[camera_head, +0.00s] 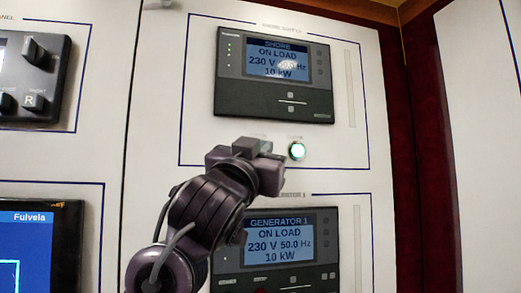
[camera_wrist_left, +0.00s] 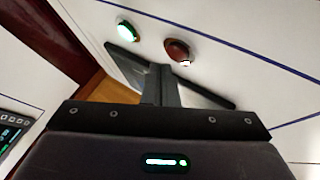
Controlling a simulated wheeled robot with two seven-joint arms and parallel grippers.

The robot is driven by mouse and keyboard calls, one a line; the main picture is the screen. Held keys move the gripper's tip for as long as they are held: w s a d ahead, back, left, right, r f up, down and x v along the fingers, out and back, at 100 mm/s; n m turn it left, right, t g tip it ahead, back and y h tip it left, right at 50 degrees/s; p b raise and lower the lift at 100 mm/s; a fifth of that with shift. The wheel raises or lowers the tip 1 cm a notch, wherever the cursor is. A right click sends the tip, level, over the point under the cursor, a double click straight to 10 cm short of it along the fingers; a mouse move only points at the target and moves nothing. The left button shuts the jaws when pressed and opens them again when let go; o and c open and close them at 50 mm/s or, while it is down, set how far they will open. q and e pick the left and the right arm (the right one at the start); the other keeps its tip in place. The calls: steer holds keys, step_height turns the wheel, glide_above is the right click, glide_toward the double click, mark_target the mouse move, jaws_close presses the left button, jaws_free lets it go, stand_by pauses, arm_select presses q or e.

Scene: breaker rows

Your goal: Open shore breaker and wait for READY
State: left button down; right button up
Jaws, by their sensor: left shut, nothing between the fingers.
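The shore panel's display (camera_head: 285,60) reads SHORE, ON LOAD, 230 V, 50.0 Hz, 10 kW. Below it, a round green button (camera_head: 297,150) is lit; it also shows in the left wrist view (camera_wrist_left: 125,31). A dark red button (camera_wrist_left: 177,50) is beside it in the left wrist view; in the head view my left gripper hides it. My left gripper (camera_head: 262,150) is shut and empty, in front of the panel just left of the green button. Its fingers (camera_wrist_left: 160,85) point toward the panel below the two buttons in the wrist view; contact cannot be told. My right gripper is out of view.
The Generator 1 display (camera_head: 280,240) below also reads ON LOAD, 230 V, 50.0 Hz, 10 kW, partly behind my left arm. Another control unit (camera_head: 40,75) and a blue screen (camera_head: 40,240) are at the left. A dark red wall (camera_head: 412,130) is at the right.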

arm_select(q)
steer(key=shift+w+a, duration=0.1)
steer(key=shift+w, duration=0.3)
steer(key=shift+w+a+p, duration=0.15)
steer(key=shift+w+p, duration=0.15)
steer(key=shift+w, duration=0.1)
stand_by(0.8)
steer(key=shift+s, duration=0.1)
steer(key=shift+s+d+b, duration=0.25)
steer(key=shift+s+b, duration=0.1)
steer(key=shift+s, duration=0.35)
steer(key=s, duration=0.1)
steer(key=s+d+b, duration=0.1)
steer(key=s, duration=0.1)
steer(key=s+b, duration=0.1)
steer(key=shift+s+d, duration=0.25)
steer(key=shift+s, duration=0.1)
